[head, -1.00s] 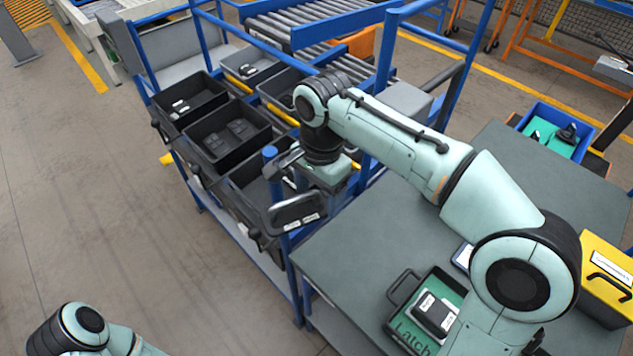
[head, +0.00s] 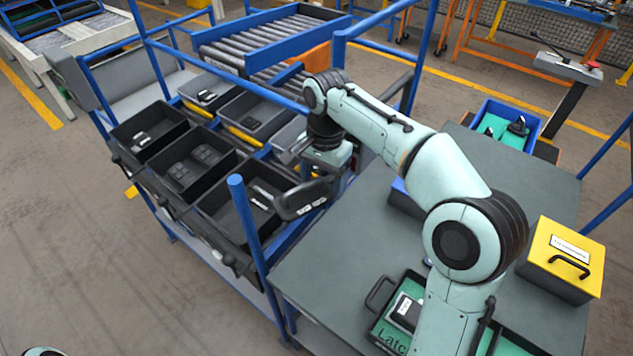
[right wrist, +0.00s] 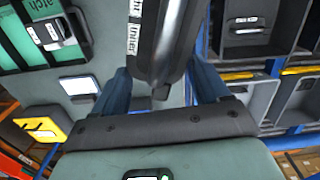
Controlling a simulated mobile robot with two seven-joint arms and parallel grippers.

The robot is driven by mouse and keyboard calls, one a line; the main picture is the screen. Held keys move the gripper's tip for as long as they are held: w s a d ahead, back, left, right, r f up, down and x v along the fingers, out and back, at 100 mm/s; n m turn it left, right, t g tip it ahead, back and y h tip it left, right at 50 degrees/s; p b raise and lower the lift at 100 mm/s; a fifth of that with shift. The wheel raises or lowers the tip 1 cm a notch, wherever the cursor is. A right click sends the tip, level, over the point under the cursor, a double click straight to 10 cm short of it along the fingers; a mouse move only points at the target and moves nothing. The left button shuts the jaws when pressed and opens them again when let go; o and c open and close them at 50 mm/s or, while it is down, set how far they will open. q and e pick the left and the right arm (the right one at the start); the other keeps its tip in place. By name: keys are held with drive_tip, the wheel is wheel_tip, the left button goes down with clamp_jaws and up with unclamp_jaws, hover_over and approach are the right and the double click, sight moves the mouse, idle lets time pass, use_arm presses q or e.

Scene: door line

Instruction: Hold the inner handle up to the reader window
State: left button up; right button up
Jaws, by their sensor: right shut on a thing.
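My right gripper (head: 318,176) is shut on the inner handle (head: 304,199), a long dark part, and holds it in the air near the table's left edge, by the rack's near bin. In the right wrist view the inner handle (right wrist: 160,38) lies between the blue fingers, with white labels partly reading "Inner"; its far end is cut off. A flat device with a pale window (right wrist: 79,86) lies on the table in that view, apart from the handle. It may be the reader; in the head view my arm mostly hides it. My left gripper is out of view.
A blue rack holds several black bins (head: 193,165). A blue post (head: 246,225) stands close left of the handle.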

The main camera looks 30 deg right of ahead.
idle(0.3)
drive_tip(key=shift+s+a, duration=0.15)
drive_tip(key=shift+a, duration=0.2)
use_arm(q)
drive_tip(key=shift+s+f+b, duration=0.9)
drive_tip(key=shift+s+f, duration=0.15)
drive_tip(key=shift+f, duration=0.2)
use_arm(e)
drive_tip(key=s+a, duration=0.4)
drive_tip(key=a, duration=0.6)
drive_tip(key=shift+s+a, duration=0.2)
